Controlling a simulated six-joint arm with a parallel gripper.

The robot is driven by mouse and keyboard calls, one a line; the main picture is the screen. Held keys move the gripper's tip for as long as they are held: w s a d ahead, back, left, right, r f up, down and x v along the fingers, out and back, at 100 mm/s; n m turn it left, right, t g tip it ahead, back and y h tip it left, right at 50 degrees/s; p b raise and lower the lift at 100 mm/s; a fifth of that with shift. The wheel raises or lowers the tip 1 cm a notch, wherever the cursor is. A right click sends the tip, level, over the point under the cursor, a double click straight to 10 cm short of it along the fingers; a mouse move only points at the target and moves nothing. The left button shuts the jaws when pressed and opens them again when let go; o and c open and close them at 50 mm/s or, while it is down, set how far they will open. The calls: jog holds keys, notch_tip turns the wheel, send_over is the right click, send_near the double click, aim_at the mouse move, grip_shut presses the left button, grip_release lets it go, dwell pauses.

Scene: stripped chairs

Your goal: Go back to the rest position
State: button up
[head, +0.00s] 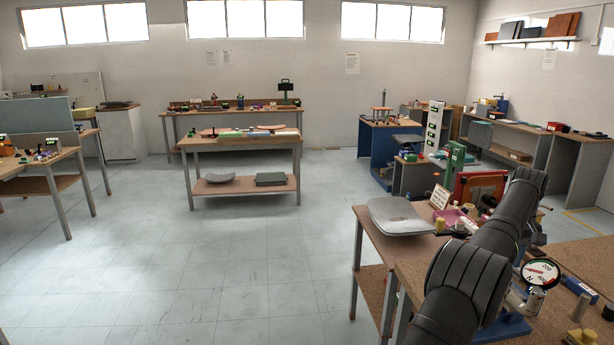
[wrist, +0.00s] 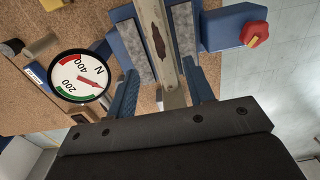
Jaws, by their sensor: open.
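My gripper (wrist: 163,90) shows in the wrist view, its two blue ribbed fingers apart. A worn, pale metal bar (wrist: 160,35) with chipped paint runs between them; I see a gap on each side and no clear grip on it. The bar lies between two blue jaws with grey pads (wrist: 130,52) just beyond the fingers. In the head view my dark arm reaches over the right-hand bench, and my gripper cannot be made out there.
A round force dial (wrist: 79,76) stands close left of my gripper; it also shows in the head view (head: 540,272). A red knob (wrist: 254,34) on a blue block is at the right. A grey seat panel (head: 398,215) lies on the bench. Open floor (head: 220,270) lies left.

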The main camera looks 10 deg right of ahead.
notch_tip(320, 180, down, 7)
jog(key=shift+f, duration=0.1)
jog(key=shift+r, duration=0.2)
notch_tip(320, 180, up, 12)
notch_tip(320, 180, down, 12)
jog(key=shift+f, duration=0.25)
notch_tip(320, 180, up, 8)
jog(key=shift+f, duration=0.15)
jog(key=shift+r, duration=0.75)
dwell(0.4)
